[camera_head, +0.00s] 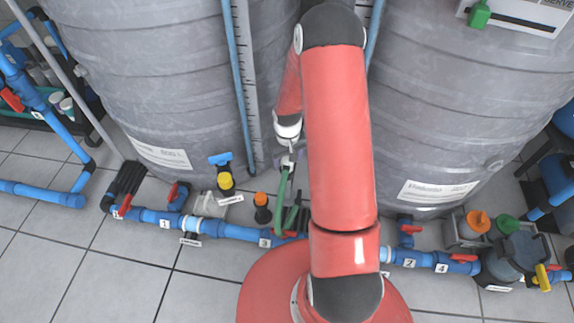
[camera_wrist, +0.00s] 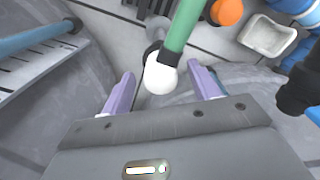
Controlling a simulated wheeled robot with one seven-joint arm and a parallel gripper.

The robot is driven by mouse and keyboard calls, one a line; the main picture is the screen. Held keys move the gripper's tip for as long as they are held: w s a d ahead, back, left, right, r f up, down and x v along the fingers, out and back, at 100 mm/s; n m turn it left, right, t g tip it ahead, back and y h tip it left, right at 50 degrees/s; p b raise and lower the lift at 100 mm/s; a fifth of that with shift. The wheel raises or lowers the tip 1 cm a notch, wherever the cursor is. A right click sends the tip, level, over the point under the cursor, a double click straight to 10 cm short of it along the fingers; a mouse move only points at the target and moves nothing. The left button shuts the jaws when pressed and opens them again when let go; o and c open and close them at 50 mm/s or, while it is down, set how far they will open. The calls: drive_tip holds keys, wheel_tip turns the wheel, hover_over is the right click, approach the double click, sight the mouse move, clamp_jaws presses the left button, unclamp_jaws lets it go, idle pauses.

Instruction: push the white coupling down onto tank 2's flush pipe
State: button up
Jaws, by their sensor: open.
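A white rounded piece (camera_wrist: 160,78), which looks like the white coupling, sits at the end of a green pipe (camera_wrist: 186,25) with a black band behind it. In the wrist view it is between the two purple fingers of my gripper (camera_wrist: 161,70), with gaps on both sides. My gripper is open. In the head view my gripper (camera_head: 288,157) is beside the tanks, just above the green pipe (camera_head: 282,195). Tank 2's flush pipe cannot be told apart for certain. Whether the white piece is seated on anything below is hidden.
Large grey tanks (camera_head: 180,70) stand close on both sides of my arm. Blue pipework (camera_head: 230,231) with red valves runs along the floor in front. An orange-capped item (camera_head: 262,205) and a yellow-and-blue valve (camera_head: 224,178) stand nearby. Tiled floor in front is clear.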

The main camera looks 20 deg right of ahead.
sight(287, 160)
wheel_tip(287, 160, down, 2)
drive_tip(key=shift+f, duration=0.1)
drive_tip(key=shift+c, duration=0.3)
drive_tip(key=c, duration=0.9)
wheel_tip(287, 160, up, 20)
drive_tip(key=p, duration=0.3)
